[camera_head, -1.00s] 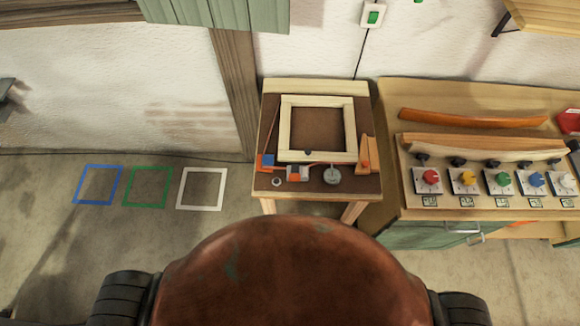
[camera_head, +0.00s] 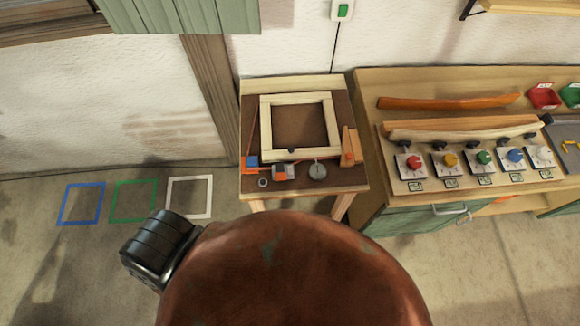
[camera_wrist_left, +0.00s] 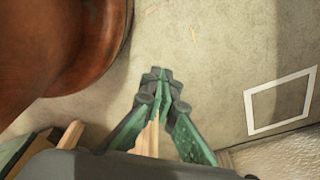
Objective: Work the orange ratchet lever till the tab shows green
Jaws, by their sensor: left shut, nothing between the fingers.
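A pale wooden frame (camera_head: 300,155) lies on the small work table (camera_head: 351,183). An orange strap (camera_head: 252,128) shows along its left side. A small orange and grey ratchet (camera_head: 284,172) sits at the frame's front edge. Its lever and the tab are too small to tell apart, and I see no green there. My left gripper (camera_wrist_left: 160,78) shows in the left wrist view, shut and empty above the floor, well away from the ratchet. My right gripper is in neither view.
A blue block (camera_head: 251,162), a round dial (camera_head: 318,171) and a wooden wedge piece (camera_head: 349,146) are around the frame. A long bench (camera_head: 400,209) with bent laths and colored knobs stands to the right. The marked floor at left is clear.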

